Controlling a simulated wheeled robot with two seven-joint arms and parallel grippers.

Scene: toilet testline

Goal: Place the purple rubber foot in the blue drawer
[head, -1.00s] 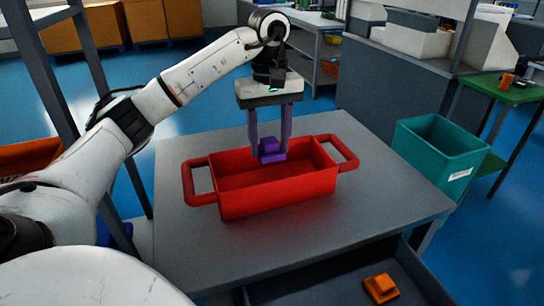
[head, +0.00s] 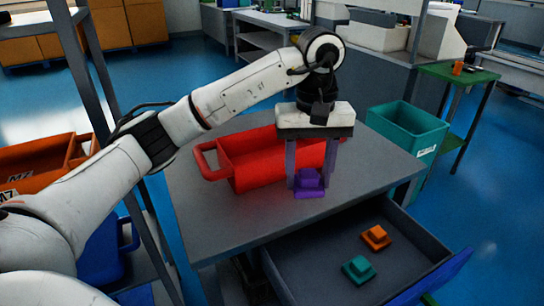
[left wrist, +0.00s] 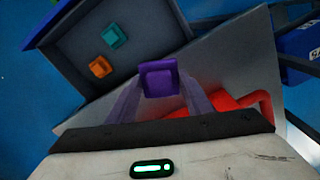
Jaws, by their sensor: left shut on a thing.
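The purple rubber foot (head: 309,183) is held between the fingers of my left gripper (head: 309,176), which is shut on it. It is in front of the red bin, above the grey tabletop. It also shows in the left wrist view (left wrist: 159,78) between the fingertips (left wrist: 160,88). The open drawer (head: 290,268) juts out below the table's front right edge, with a blue front (head: 440,278). It holds an orange foot (head: 376,237) and a teal foot (head: 359,269). The drawer also shows in the left wrist view (left wrist: 155,38). My right gripper is not in view.
The red bin (head: 258,160) with side handles stands on the grey table (head: 215,225). A teal bin (head: 410,130) stands to the right of the table. An orange bin (head: 40,160) and a blue bin (head: 100,255) are at the left. The drawer floor has bare room.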

